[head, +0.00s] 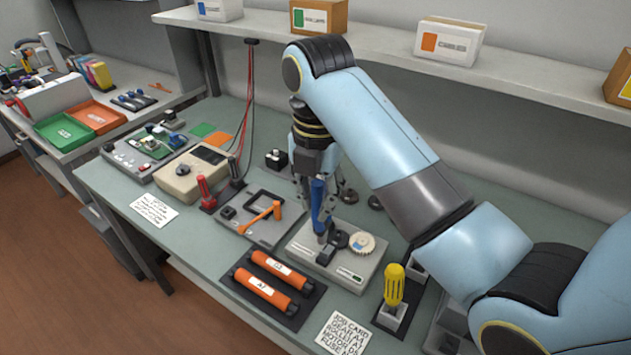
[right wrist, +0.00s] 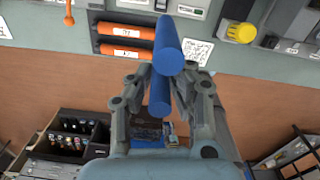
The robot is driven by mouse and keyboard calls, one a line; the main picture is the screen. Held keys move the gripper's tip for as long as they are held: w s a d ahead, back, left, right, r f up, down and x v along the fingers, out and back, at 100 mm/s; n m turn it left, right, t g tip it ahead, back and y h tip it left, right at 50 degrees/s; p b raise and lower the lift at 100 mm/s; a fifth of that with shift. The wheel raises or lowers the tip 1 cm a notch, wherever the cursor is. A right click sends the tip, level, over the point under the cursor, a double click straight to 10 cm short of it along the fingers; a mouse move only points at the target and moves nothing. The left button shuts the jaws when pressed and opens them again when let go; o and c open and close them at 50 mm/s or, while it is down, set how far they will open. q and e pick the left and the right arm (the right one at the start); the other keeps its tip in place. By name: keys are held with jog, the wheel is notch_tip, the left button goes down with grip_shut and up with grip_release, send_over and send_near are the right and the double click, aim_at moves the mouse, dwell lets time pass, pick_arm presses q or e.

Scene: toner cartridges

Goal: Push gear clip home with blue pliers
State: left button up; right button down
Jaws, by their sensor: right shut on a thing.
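My right gripper (head: 314,182) is shut on the blue pliers (head: 318,200) and holds them upright with the tip down. In the right wrist view the blue handles (right wrist: 168,60) stand between the two fingers (right wrist: 160,95). The pliers' lower end is over or at a small black part (head: 336,240) on a light grey gear fixture (head: 318,262); I cannot tell if they touch. A cream gear (head: 361,243) sits on the fixture just right of the black part. The clip itself is too small to make out. My left gripper is not in view.
Two orange cartridges (head: 268,282) lie in a dark tray in front. A yellow-handled screwdriver (head: 394,286) stands in a holder on the right. An orange-handled tool (head: 260,217), a red-handled tool (head: 205,192) and a beige meter (head: 191,172) are left. A job card (head: 345,332) lies at the front edge.

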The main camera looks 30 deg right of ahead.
aim_at(314, 218)
jog(key=f, duration=0.5)
jog(key=shift+w+a, duration=0.15)
jog(key=shift+w, duration=0.1)
jog(key=shift+a+f+b, duration=0.15)
jog(key=shift+f+b, duration=0.3)
jog(key=shift+f, duration=0.2)
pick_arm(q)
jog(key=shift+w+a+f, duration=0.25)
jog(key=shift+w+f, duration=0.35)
pick_arm(e)
jog(key=shift+f, duration=0.45)
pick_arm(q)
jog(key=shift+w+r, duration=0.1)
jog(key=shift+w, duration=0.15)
